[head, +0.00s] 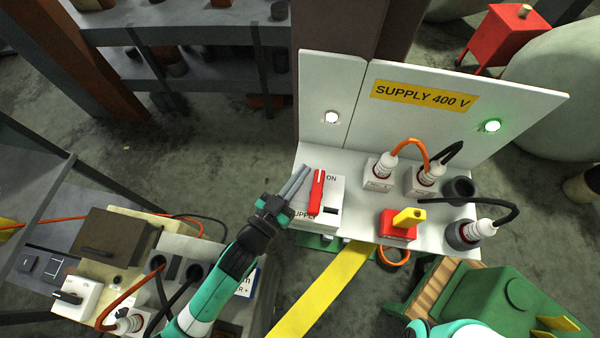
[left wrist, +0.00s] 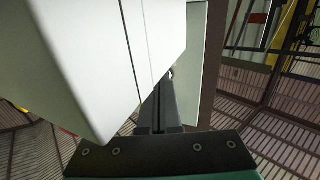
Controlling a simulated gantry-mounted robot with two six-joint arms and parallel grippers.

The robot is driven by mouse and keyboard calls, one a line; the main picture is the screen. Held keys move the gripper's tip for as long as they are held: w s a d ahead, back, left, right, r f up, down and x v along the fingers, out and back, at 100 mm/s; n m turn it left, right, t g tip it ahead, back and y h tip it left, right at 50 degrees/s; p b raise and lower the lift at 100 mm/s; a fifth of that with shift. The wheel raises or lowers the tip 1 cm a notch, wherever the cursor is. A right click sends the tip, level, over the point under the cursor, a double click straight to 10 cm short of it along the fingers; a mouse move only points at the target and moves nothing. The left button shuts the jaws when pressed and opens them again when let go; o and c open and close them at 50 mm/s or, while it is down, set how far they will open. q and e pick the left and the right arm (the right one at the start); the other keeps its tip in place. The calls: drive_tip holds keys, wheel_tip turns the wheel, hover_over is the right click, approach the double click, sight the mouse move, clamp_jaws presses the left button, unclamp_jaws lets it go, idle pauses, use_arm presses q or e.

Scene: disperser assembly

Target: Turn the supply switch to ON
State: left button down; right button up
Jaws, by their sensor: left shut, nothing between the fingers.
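The supply switch (head: 328,205) is a white box with a red handle (head: 317,190), on the white shelf of the supply panel. The handle runs roughly up the picture, its upper end just left of the word ON. The word SUPPLY is at the box's lower left, partly covered by my gripper. My left gripper (head: 296,181) is shut and empty, its fingertips just left of the handle; I cannot tell if they touch. In the left wrist view the shut fingers (left wrist: 161,105) extend beside a large pale surface (left wrist: 85,60), and the handle is hidden. My right gripper is not in view.
Plugs with orange and black cables and a red-yellow switch (head: 399,224) stand right of the supply switch. A control unit (head: 115,235) is at left. Floor shows behind my gripper.

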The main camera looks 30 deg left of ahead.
use_arm(q)
drive_tip(key=s+a+b, duration=0.1)
drive_tip(key=s, duration=1)
drive_tip(key=shift+s+a, duration=0.3)
